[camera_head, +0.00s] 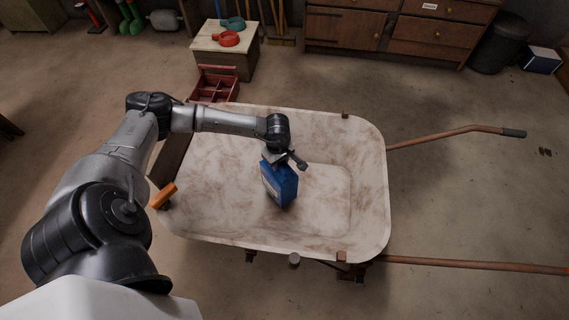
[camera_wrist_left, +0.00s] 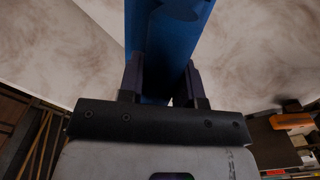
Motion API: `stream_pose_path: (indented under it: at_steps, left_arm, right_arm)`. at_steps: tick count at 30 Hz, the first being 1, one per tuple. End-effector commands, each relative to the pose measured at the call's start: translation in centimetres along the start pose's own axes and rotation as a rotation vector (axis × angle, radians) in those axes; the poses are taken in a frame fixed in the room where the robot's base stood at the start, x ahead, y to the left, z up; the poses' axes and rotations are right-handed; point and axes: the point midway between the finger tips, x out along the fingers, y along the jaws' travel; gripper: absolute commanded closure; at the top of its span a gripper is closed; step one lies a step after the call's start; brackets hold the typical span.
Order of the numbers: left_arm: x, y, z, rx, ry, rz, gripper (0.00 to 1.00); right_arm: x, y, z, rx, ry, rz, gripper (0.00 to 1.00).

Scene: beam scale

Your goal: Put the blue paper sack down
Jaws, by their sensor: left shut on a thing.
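The blue paper sack (camera_head: 281,184) is in the middle of the wheelbarrow tray in the head view, roughly upright. My left gripper (camera_head: 284,160) is shut on the sack near its top. In the left wrist view the sack (camera_wrist_left: 165,45) stands between the two fingers of my left gripper (camera_wrist_left: 163,82). The pale, brown-stained wheelbarrow tray (camera_head: 225,205) lies around and below the sack. I cannot tell whether the sack's bottom touches the tray floor. My right gripper is not in view.
Two wheelbarrow handles (camera_head: 450,137) reach out to the right. An orange object (camera_head: 162,196) is at the tray's left edge. The tray around the sack is empty.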

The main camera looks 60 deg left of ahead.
Motion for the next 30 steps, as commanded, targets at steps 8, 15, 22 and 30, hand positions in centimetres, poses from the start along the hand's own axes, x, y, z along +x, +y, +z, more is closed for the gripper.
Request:
stream_pose_path:
  at_steps: [8,15,22,30]
  left_arm:
    - [0.1,0.1,-0.5,-0.001,-0.001,0.007,1.0]
    - [2.1,0.1,-0.4,-0.002,-0.001,0.005,1.0]
    - [3.9,0.1,-0.4,0.0,0.0,0.007,1.0]
    - [3.9,0.2,-0.4,-0.001,0.0,0.007,1.0]
  right_arm:
    - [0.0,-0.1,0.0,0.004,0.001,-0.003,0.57]
    - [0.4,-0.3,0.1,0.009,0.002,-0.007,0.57]
    - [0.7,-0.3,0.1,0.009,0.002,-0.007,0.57]
    - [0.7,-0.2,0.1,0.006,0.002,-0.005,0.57]
